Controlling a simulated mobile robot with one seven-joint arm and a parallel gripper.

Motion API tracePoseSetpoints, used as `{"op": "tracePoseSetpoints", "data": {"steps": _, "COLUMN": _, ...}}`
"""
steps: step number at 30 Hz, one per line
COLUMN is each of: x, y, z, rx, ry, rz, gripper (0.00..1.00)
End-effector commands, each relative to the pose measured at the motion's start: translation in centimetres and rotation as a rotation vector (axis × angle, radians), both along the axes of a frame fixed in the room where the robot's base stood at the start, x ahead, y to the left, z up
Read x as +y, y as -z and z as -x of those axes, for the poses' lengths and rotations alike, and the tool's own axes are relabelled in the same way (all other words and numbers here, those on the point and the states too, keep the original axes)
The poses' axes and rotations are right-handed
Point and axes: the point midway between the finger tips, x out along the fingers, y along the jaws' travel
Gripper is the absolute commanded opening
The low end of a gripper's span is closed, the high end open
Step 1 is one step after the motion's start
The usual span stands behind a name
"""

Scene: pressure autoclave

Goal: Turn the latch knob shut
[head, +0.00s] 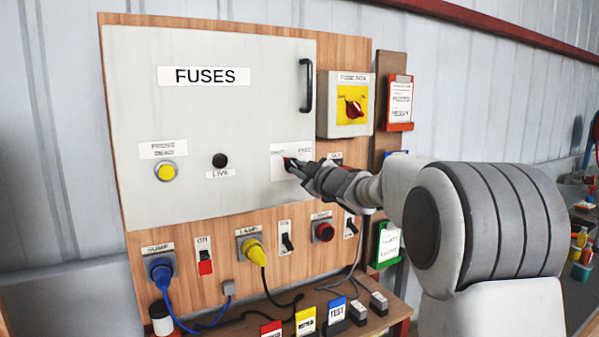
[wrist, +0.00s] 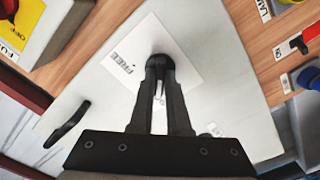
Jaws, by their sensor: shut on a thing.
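The latch knob (head: 288,162) is small and dark, with a touch of red in the head view. It sits on a white plate (head: 278,170) marked SHUT and FREE, at the lower right of the grey fuse door (head: 220,110). My gripper (head: 298,166) is at the knob, its jaws shut on it. In the wrist view the gripper's fingertips (wrist: 160,66) meet over the plate (wrist: 190,62), beside the word FREE. The fingers hide most of the knob, so its exact angle cannot be told. The door lies flat against the wooden board.
A black door handle (head: 307,86) stands out above the knob. A fuse box (head: 342,115) with a red rotary switch is at the right. Below are plugs, including a yellow one (head: 252,250), switches and hanging cables (head: 205,325). Tagged blocks line the ledge.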

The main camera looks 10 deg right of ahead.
Motion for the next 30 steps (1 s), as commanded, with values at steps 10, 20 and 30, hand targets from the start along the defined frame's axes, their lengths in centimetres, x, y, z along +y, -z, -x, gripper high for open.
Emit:
{"op": "tracePoseSetpoints", "data": {"steps": 10, "x": 0.01, "y": -0.01, "z": 0.00, "rx": -0.005, "ry": -0.001, "rz": 0.016, "gripper": 0.00}}
{"op": "tracePoseSetpoints", "data": {"steps": 20, "x": 0.01, "y": -0.01, "z": 0.00, "rx": -0.005, "ry": 0.000, "rz": 0.014, "gripper": 0.45}}
{"op": "tracePoseSetpoints", "data": {"steps": 30, "x": -0.10, "y": -0.02, "z": 0.25, "rx": -0.005, "ry": 0.000, "rz": 0.014, "gripper": 0.45}}
